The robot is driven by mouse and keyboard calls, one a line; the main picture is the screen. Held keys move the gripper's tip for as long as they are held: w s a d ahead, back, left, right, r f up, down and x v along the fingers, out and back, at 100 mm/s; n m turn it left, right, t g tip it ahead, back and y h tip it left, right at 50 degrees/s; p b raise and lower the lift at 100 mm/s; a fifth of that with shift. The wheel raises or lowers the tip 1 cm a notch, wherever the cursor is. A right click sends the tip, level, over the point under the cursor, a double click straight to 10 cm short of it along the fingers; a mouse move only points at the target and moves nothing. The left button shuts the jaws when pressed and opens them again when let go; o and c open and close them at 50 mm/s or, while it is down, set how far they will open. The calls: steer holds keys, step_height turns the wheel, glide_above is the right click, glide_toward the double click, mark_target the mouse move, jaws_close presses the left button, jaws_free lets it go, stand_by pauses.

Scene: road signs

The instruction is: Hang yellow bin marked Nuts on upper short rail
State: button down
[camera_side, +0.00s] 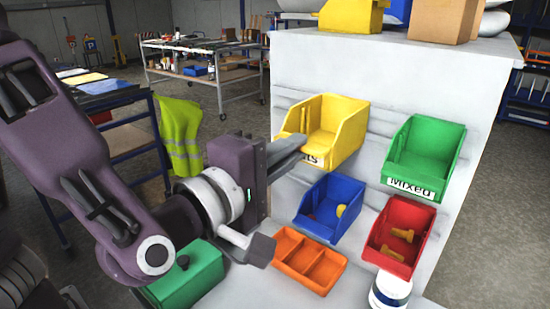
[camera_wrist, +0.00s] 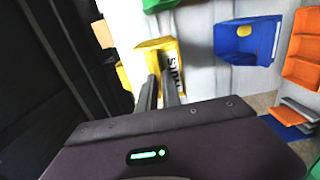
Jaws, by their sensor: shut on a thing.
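The yellow bin (camera_side: 345,133) is at the upper left of the pale panel in the side view, upright with its open side facing out. Its white label is partly covered by my fingers, with "TS" showing. My gripper (camera_side: 303,143) is shut on the bin's front left part. In the wrist view the two fingers (camera_wrist: 161,80) reach the yellow bin (camera_wrist: 152,46), whose label is seen sideways. The bin's back is close to the upper rail (camera_side: 380,125); I cannot tell whether it is hooked on or apart.
A green bin marked Mixed (camera_side: 425,155) hangs to the right. A blue bin (camera_side: 329,207) and a red bin (camera_side: 400,235) with parts hang below. An orange tray (camera_side: 309,262), a green box (camera_side: 187,275) and a white-and-blue round container (camera_side: 390,291) stand at the bottom.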

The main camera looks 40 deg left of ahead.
steer(key=shift+w, duration=3.1)
steer(key=shift+f, duration=0.3)
steer(key=shift+f, duration=0.7)
steer(key=c, duration=1.5)
jaws_free()
steer(key=shift+o, duration=0.2)
